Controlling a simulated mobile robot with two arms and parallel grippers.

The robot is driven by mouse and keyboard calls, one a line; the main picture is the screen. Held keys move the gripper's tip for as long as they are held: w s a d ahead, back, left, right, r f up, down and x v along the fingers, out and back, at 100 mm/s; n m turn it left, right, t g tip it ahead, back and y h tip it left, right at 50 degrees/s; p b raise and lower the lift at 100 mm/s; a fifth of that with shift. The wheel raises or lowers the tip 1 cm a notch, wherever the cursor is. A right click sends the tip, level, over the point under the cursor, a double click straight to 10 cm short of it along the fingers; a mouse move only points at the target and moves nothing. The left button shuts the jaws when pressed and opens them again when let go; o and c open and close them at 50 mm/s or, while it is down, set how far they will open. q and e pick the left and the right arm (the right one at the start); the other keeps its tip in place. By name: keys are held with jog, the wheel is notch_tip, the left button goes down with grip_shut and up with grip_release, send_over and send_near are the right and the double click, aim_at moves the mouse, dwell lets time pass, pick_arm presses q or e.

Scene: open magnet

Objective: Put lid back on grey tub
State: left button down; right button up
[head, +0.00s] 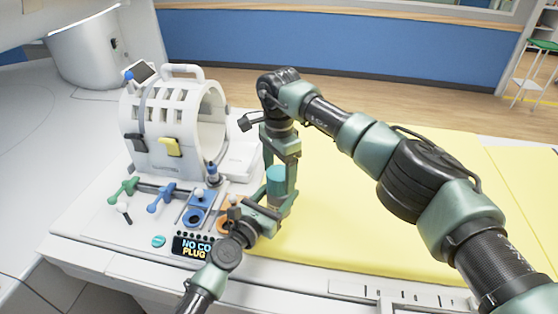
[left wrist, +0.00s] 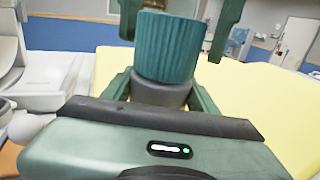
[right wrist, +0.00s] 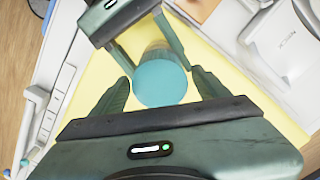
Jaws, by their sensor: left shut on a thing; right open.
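The grey tub (left wrist: 160,93) is upright between the fingers of my left gripper (head: 268,212), which is shut on it above the table. The teal ribbed lid (head: 277,187) sits on top of the tub, seemingly straight. In the left wrist view the lid (left wrist: 167,45) meets the grey body with no clear gap; I cannot tell how tightly it is seated. My right gripper (right wrist: 160,78) is open, with its fingers on either side of the lid. In the right wrist view the lid's round top (right wrist: 160,86) faces the camera and hides most of the tub.
A white ring-shaped scanner model (head: 170,125) stands at the left. A small teal disc (head: 158,241) lies there. The yellow mat (head: 350,195) at right is clear.

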jog(key=shift+f, duration=1.05)
jog(key=c, duration=1.4)
jog(key=m, duration=0.5)
jog(key=shift+m, duration=0.4)
jog(key=shift+c, duration=0.2)
jog(key=m, duration=1.5)
jog(key=o, duration=1.6)
